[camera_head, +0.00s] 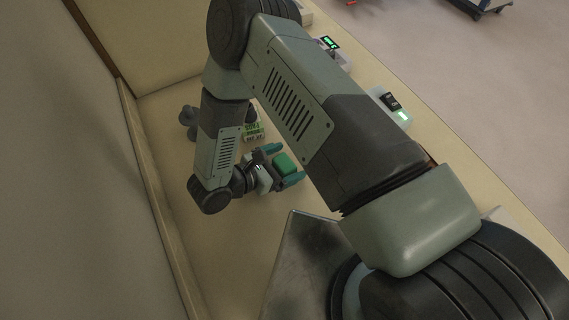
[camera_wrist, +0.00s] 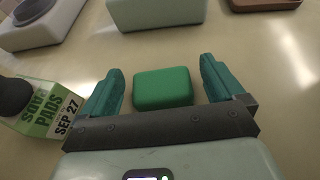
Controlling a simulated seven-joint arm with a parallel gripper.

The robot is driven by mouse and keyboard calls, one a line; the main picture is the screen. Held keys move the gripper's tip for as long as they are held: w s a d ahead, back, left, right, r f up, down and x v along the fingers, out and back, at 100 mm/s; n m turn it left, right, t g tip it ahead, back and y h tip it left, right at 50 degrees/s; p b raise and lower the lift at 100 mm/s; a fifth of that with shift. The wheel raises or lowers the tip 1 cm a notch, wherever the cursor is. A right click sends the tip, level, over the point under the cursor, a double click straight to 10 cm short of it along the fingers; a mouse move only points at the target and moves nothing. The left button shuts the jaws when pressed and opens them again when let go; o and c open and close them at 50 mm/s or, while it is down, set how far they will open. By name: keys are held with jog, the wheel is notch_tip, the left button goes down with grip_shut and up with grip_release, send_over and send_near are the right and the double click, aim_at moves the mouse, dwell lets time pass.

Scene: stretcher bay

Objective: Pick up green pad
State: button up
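The green pad (camera_wrist: 163,88) is a small rounded block lying on the tan surface in the wrist view. My gripper (camera_wrist: 160,85) is open, with one teal finger on each side of the pad and a gap showing on both sides. The pad's near edge is close to the gripper's dark palm bar. In the head view the green pad (camera_head: 285,164) also shows between the teal fingers of my gripper (camera_head: 289,163). Whether the fingers are down at the pad's height is hard to tell.
A green and white label marked "PADS" and "SEP 27" (camera_wrist: 50,108) is beside the left finger. Pale boxes (camera_wrist: 155,12) stand beyond the pad, with a brown block (camera_wrist: 262,4) at upper right. A device with a green display (camera_head: 403,115) stands near the right edge. A wall borders the left side.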

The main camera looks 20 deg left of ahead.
jog(key=c, duration=1)
jog(key=shift+o, duration=0.2)
